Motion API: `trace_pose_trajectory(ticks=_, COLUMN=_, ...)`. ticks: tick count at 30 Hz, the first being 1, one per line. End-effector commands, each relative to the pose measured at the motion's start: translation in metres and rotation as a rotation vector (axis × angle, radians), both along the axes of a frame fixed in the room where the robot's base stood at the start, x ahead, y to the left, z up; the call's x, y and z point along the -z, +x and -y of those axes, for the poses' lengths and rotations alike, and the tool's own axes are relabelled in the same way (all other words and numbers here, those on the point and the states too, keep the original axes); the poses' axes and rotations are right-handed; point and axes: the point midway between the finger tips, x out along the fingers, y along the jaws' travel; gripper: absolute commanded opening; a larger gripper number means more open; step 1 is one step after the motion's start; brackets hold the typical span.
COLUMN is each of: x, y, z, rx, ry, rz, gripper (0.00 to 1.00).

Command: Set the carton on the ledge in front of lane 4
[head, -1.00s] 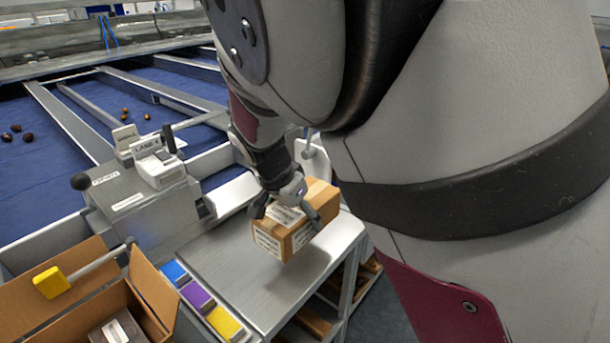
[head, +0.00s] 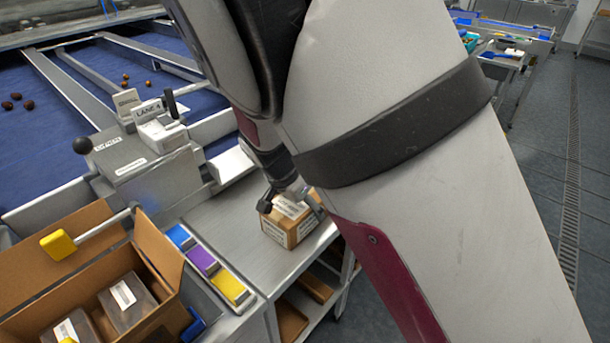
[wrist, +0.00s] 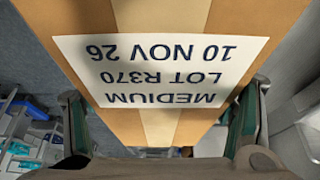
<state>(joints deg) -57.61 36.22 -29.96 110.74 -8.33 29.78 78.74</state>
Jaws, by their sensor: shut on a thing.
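The carton (head: 283,228) is a small brown box with tape and white labels. My gripper (head: 290,203) is shut on it from above, one finger on each side. In the wrist view the carton (wrist: 160,125) fills the middle between the fingers, its label reading MEDIUM, LOT R370, 10 NOV 26. In the head view it is at the right part of the grey metal ledge (head: 235,245); I cannot tell whether its bottom touches. The LANE 4 sign (head: 148,110) stands on the grey machine behind the ledge, up and left of the carton. My arm covers the ledge's far right.
Blue, purple and yellow blocks (head: 204,262) lie in a row at the ledge's left. An open cardboard box (head: 160,255) with packs stands further left, a yellow-ended lever (head: 58,244) above it. Blue lanes (head: 40,130) hold several dates. The ledge's middle is clear.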

Motion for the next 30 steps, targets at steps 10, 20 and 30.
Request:
trace_pose_trajectory(ticks=10, x=0.001, y=0.000, z=0.000, rx=0.000, ry=0.000, rz=0.000, gripper=0.96)
trace_pose_trajectory(ticks=20, x=-0.011, y=-0.003, z=-0.004, rx=-0.002, ry=0.002, rz=0.001, gripper=0.96)
trace_pose_trajectory(ticks=30, x=-0.074, y=-0.024, z=-0.019, rx=-0.002, ry=0.003, rz=0.001, gripper=0.96)
